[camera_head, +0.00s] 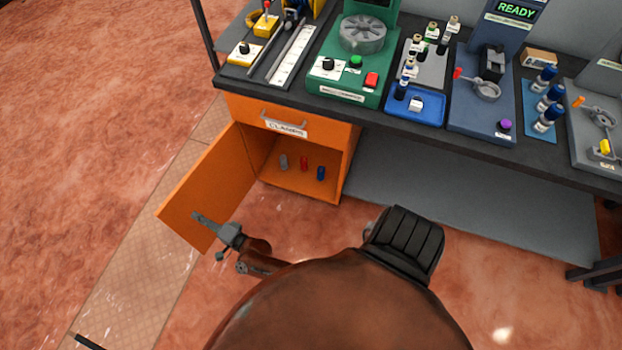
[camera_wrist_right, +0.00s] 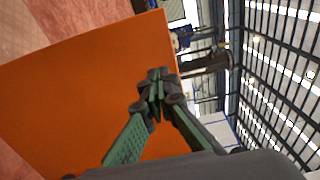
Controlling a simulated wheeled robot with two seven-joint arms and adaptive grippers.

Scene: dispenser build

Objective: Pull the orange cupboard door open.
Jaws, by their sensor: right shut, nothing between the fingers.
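The orange cupboard door (camera_head: 205,195) stands swung wide open, out to the left of the cupboard (camera_head: 348,165). The cupboard's inside shows, with a grey, a red and a blue small piece on its floor. My right gripper (camera_head: 203,219) is in front of the door's lower part, near its free end. In the right wrist view the door (camera_wrist_right: 75,95) fills the left and middle, and the gripper's fingers (camera_wrist_right: 157,80) are closed together in front of it with nothing between them. I cannot tell whether they touch the door. My left gripper is not in view.
Above the cupboard is a closed orange drawer (camera_head: 290,118) with a label and handle. A dark bench top (camera_head: 330,104) carries several devices, bottles and trays. A grey lower shelf (camera_head: 450,205) runs to the right. The floor (camera_head: 90,110) left of the door is clear.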

